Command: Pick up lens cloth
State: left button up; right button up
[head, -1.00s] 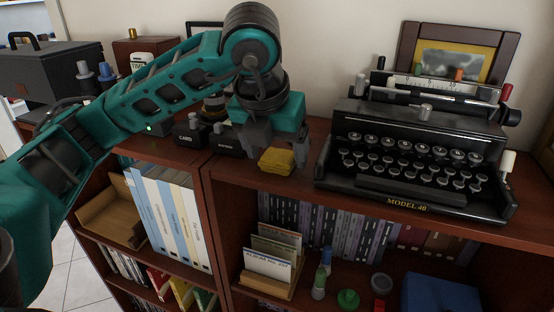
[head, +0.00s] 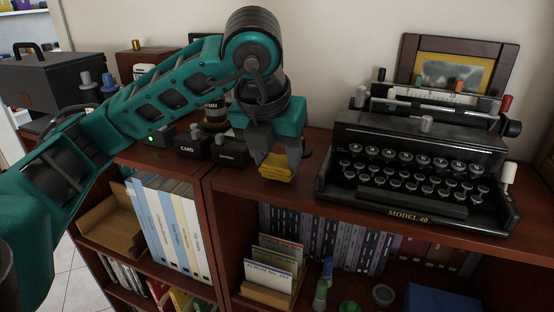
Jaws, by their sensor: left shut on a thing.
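The lens cloth (head: 278,170) is a small folded yellow cloth at the front part of the shelf top, left of the typewriter. My left gripper (head: 276,160) comes down over it from above, and its fingers are shut on the cloth, one on each side. The fingers cover part of the cloth's upper area. I cannot tell whether the cloth's underside is touching the shelf top. My right gripper is not in view.
A black typewriter (head: 415,170) stands to the right, with a framed picture (head: 455,65) behind it. Small black boxes (head: 231,152) and a lens (head: 215,114) stand close to the left of the gripper. Shelves below hold binders (head: 170,220) and cards (head: 270,265).

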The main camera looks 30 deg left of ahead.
aim_at(277, 162)
pick_arm(q)
notch_tip(277, 162, up, 19)
jog(key=p, duration=0.4)
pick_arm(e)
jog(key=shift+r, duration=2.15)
